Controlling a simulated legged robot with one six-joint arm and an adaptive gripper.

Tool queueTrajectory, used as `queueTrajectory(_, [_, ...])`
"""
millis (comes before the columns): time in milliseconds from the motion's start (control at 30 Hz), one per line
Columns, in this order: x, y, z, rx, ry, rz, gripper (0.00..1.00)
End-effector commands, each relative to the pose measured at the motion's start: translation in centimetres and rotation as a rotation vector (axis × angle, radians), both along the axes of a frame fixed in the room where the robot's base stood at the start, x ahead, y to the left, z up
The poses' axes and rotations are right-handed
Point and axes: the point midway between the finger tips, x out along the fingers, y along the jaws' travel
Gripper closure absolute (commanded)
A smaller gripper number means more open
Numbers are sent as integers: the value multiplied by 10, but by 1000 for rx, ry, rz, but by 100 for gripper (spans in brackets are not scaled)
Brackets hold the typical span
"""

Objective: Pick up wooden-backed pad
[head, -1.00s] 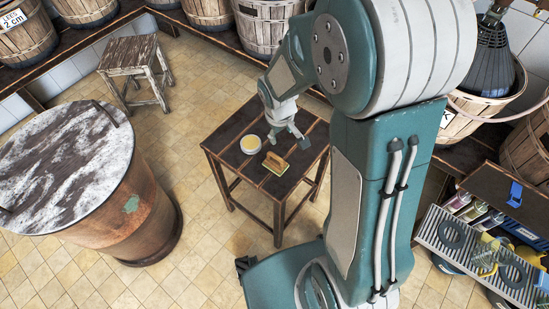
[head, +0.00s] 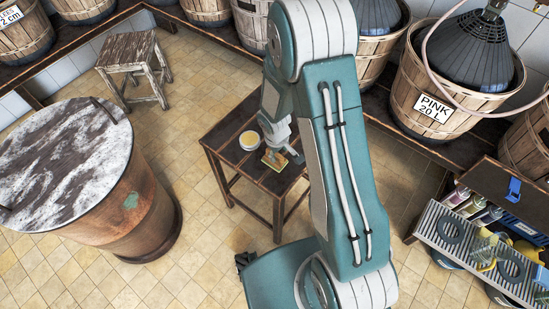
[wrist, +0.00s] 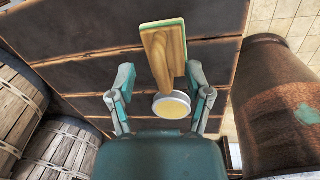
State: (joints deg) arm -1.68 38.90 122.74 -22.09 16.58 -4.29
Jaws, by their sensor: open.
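The wooden-backed pad (wrist: 163,60) lies on the small dark wooden table (wrist: 90,78), its wooden back and handle up and a green edge showing at its far side. In the head view the pad (head: 272,160) is partly covered by my gripper (head: 284,150). In the wrist view my gripper (wrist: 160,90) is open, its two fingers spread. The near part of the pad lies between the fingers in that view, with no contact visible. I cannot tell the height gap. A round white tub with yellow contents (wrist: 171,105) stands close to the pad's near end; it also shows in the head view (head: 250,140).
A rusty drum (head: 135,215) with a whitish lid stands left of the table. A stool (head: 132,65) is behind it. Labelled baskets (head: 437,92) line the back shelf. An open toolbox (head: 490,225) is at right.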

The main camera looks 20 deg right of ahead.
Motion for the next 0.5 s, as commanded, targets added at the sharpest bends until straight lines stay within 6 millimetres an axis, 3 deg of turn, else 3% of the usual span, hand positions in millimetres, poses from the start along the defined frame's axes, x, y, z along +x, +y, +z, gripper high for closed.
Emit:
queueTrajectory(200, [4,-3,-30,0,1,0,35])
queueTrajectory(500, [4,-3,-35,0,0,-1,35])
